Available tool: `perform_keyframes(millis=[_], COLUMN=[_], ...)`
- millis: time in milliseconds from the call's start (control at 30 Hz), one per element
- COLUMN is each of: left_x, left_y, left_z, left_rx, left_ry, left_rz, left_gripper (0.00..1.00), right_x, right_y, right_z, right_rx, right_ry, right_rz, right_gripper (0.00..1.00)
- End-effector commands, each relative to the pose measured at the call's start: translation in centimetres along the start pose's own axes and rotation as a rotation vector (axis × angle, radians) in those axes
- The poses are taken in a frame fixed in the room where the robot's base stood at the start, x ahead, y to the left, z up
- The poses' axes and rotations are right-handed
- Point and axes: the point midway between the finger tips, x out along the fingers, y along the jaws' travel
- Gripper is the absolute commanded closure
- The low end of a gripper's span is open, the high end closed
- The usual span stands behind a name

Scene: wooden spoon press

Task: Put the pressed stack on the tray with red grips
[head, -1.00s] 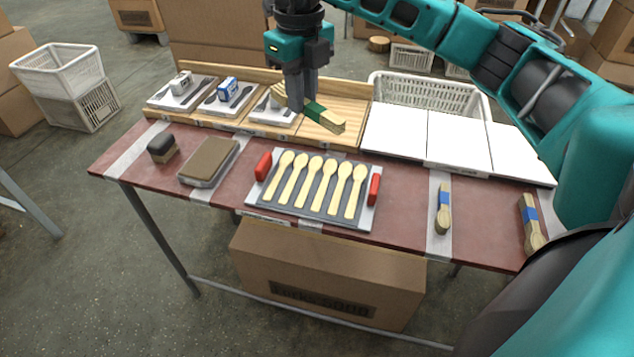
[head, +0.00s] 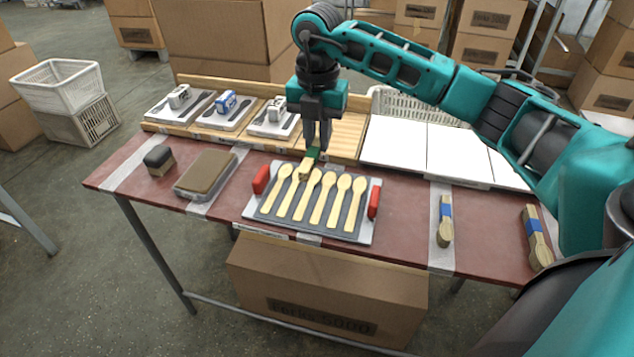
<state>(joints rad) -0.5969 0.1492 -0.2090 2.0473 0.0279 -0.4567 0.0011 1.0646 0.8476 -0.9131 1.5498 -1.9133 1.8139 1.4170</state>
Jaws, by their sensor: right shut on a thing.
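The tray with red grips (head: 251,209) lies on the red-brown table, with several wooden spoons (head: 316,197) side by side on its grey inset. Its red grips are at the left (head: 261,180) and right (head: 374,202) ends. My right gripper (head: 314,150) points down at the tray's back edge and is shut on a stack of wooden spoons with a green band (head: 306,169). The stack points toward the front and overlaps the spoon heads in the picture. I cannot tell whether it touches them. My left gripper is not in view.
Behind stands a wooden rack (head: 340,134) with small stations holding boxes. White panels (head: 395,142) lie to its right. Blue-banded spoon bundles (head: 446,225) (head: 536,240) lie on the right. A brown-topped block (head: 206,172) and a dark-topped brush (head: 159,160) lie on the left.

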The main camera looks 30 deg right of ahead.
Motion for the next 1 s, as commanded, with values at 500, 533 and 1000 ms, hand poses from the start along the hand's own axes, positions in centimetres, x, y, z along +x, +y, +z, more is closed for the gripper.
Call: perform_keyframes(millis=[500,533,1000], left_x=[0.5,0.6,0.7], left_y=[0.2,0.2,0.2], left_z=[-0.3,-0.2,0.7], left_rx=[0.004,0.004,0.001], left_ry=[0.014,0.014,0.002], left_rz=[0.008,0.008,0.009], left_gripper=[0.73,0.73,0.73], right_x=[7.6,8.0,10.7], right_y=[0.0,0.0,0.0], right_z=[0.0,-0.1,0.0], right_rx=[-0.002,-0.002,-0.003], right_ry=[0.001,0.001,-0.001], right_rz=[-0.001,-0.002,0.001], right_gripper=[1.0,1.0,1.0])
